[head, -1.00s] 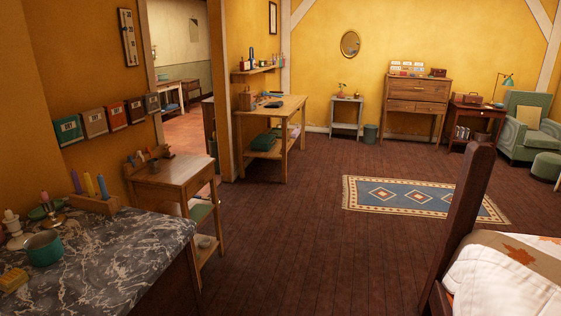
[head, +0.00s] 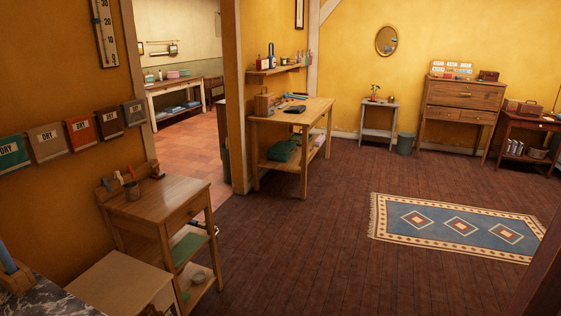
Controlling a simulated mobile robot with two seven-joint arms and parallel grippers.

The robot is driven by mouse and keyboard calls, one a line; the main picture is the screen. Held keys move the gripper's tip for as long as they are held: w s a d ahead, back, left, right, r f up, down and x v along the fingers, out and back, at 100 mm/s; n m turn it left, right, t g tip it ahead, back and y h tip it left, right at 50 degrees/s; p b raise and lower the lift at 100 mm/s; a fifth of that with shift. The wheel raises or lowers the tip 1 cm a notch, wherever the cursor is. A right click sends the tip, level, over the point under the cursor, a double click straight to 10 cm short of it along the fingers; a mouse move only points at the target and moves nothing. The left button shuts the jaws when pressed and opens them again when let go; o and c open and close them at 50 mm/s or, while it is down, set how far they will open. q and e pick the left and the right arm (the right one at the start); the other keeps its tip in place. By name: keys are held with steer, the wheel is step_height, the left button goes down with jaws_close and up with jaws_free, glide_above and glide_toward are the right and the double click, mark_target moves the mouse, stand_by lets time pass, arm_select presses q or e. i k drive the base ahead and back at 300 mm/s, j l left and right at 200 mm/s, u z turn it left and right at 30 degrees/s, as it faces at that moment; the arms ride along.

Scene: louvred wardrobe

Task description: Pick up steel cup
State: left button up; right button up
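I cannot make out a steel cup for certain in the head view. A small wooden desk (head: 165,203) at the left holds a few small items, among them a small dark cup-like holder (head: 132,190); its material is unclear. The workbench (head: 305,108) in the middle carries a wooden block-like item and some dark flat things. The wall shelf (head: 280,68) above it holds bottles and small containers too small to tell apart. Neither of my grippers is in view.
A pale box-like cabinet (head: 122,283) and a dark marbled top (head: 45,298) stand at the lower left. A doorway opens to a tiled room (head: 185,150). A patterned rug (head: 455,227) lies right on the dark plank floor (head: 290,235), which is open in the middle.

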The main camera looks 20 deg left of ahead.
mark_target(132, 191)
steer(key=i+u, duration=0.15)
steer(key=i, duration=0.55)
steer(key=i+l+u, duration=0.15)
steer(key=i, duration=0.55)
steer(key=i+u, duration=0.55)
steer(key=u, duration=0.25)
steer(key=i+l+u, duration=0.2)
steer(key=u, duration=0.15)
steer(key=i+u, duration=0.2)
steer(key=u, duration=0.25)
steer(key=i+l+u, duration=0.15)
steer(key=u, duration=0.3)
steer(key=i+l+u, duration=0.2)
steer(key=u, duration=0.25)
